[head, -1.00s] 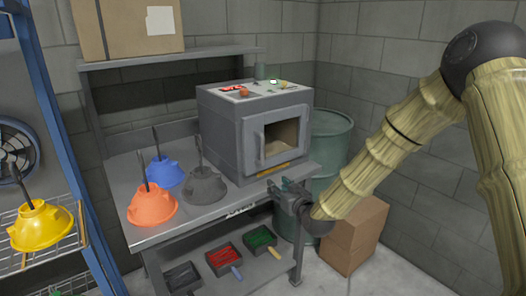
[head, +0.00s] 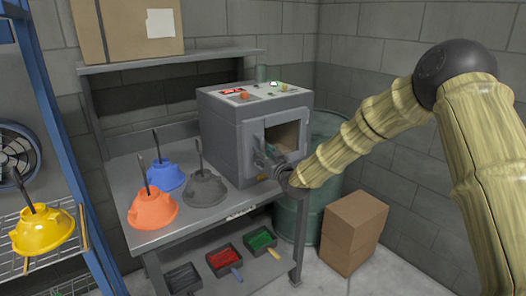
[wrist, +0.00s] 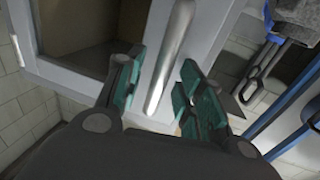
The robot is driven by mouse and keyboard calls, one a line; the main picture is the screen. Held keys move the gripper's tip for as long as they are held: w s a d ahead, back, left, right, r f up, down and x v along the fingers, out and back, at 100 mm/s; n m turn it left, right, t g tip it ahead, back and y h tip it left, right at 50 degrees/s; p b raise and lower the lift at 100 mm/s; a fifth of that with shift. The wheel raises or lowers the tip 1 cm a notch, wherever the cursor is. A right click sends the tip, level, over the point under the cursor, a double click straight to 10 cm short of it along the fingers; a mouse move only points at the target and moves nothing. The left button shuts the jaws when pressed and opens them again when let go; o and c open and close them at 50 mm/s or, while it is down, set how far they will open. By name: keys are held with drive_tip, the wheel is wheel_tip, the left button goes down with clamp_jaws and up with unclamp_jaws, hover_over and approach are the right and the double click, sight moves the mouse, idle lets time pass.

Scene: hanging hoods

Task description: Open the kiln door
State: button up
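The grey kiln (head: 222,135) stands on the bench, and its framed door (head: 288,115) with a dark-edged window looks shut. My gripper (head: 268,157) is in front of the lower left part of the door and hides some of it. In the wrist view, the pale door frame (wrist: 75,75) fills the upper left. The silver bar handle (wrist: 172,50) runs between the two green-padded fingers of my gripper (wrist: 160,75). The fingers are spread on either side of the handle, with a gap visible on the right side.
Orange (head: 153,208), blue (head: 165,175) and grey (head: 205,187) hoods stand on the bench (head: 225,212) left of my gripper. A green drum (head: 322,185) and cardboard box (head: 353,232) stand to the right. A blue-framed rack (head: 62,140) is at the left.

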drive_tip(key=shift+w+a, duration=0.3)
drive_tip(key=shift+w, duration=0.25)
drive_tip(key=shift+c, duration=0.4)
clamp_jaws()
drive_tip(key=shift+d, duration=0.1)
